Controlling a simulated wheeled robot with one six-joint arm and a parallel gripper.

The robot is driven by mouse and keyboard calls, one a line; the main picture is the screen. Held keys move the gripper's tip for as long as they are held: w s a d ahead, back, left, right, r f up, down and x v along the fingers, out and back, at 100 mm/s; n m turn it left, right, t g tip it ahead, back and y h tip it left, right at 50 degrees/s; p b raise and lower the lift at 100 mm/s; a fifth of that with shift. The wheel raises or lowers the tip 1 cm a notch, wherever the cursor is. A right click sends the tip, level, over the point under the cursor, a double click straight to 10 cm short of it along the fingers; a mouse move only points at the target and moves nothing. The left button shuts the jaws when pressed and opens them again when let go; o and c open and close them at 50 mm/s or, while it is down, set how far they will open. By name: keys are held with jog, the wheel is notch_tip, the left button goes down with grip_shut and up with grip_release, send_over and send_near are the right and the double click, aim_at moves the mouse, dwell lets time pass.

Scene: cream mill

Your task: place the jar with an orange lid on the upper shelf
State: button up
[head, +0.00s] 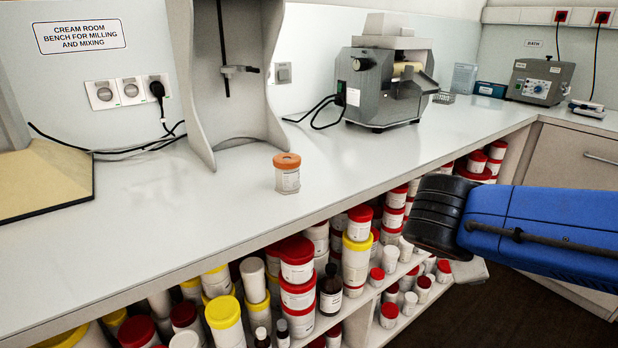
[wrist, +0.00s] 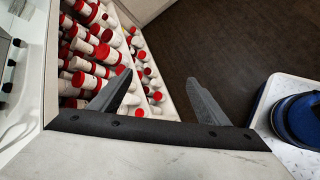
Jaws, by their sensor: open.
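The jar with an orange lid (head: 287,173) stands upright on the pale bench top, near its front edge, in the head view. It is clear with a white label. Below the bench top are open shelves crowded with jars; the front edge of the upper one (head: 360,302) shows between them. My gripper (wrist: 158,78) shows in the wrist view with its two fingers spread and nothing between them. It points down toward the shelf jars and the dark floor, away from the orange-lidded jar. The orange-lidded jar is not visible in the wrist view.
A grey stand (head: 236,90) rises behind the jar. A grey mill (head: 385,80) with black cables stands farther right. A yellowish board (head: 45,180) lies at left. Red-, yellow- and white-lidded jars fill much of the shelves. The bench around the orange-lidded jar is clear.

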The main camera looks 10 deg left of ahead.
jog(key=w+a+r+n+t, duration=0.25)
jog(key=a+r+n, duration=0.2)
jog(key=a, duration=0.45)
jog(key=n+t+y, duration=0.7)
jog(key=n+t, duration=0.1)
jog(key=n, duration=0.5)
send_near(290, 154)
jog(key=shift+m, duration=0.25)
jog(key=s, duration=0.5)
jog(key=shift+f, duration=0.25)
jog(key=shift+w+a+r, duration=0.1)
jog(key=w, duration=1.1)
jog(key=shift+a, duration=0.35)
jog(key=shift+w+a+r, duration=0.1)
jog(key=shift+w+a, duration=0.05)
jog(key=shift+w, duration=2.9)
jog(key=c, duration=1.3)
jog(key=shift+o, duration=0.2)
jog(key=shift+r, duration=0.1)
